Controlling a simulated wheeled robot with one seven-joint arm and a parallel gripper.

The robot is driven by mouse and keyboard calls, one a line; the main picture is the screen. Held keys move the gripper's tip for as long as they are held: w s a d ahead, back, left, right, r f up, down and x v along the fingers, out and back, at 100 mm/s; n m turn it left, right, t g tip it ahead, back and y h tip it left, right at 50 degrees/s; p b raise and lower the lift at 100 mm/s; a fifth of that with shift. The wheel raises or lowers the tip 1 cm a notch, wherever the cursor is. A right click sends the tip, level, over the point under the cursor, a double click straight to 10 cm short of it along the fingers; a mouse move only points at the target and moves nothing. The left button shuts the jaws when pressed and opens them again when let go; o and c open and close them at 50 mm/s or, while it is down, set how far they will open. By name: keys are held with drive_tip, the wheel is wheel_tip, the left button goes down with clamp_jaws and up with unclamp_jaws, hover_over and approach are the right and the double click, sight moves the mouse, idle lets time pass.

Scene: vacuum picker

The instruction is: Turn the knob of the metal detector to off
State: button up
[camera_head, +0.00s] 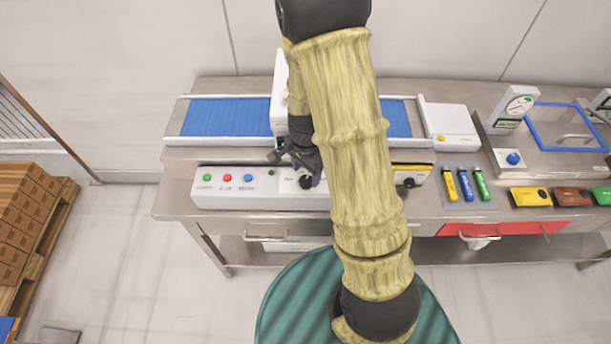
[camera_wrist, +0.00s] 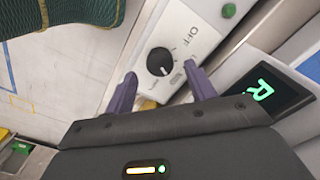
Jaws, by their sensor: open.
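The black round knob (camera_wrist: 160,61) sits on a white control panel in the wrist view. The letters "OFF" are printed up and to the right of it. A small light mark shows on the knob's lower edge, on the side away from "OFF". My gripper (camera_wrist: 160,70) is open, with one purple-grey finger on each side of the knob in the picture; I cannot tell whether they touch it. In the head view, my gripper (camera_head: 296,166) is over the right part of the white panel box (camera_head: 235,200), and the knob is mostly hidden there.
The panel has green, red and blue buttons (camera_head: 227,178). Behind it runs a blue conveyor (camera_head: 225,117) with a white housing (camera_head: 280,95). A green-lit display (camera_wrist: 262,90) lies beside my right finger.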

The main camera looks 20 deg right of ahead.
sight(306, 180)
drive_tip(key=shift+f, duration=1.65)
drive_tip(key=c, duration=1)
drive_tip(key=shift+o, duration=0.2)
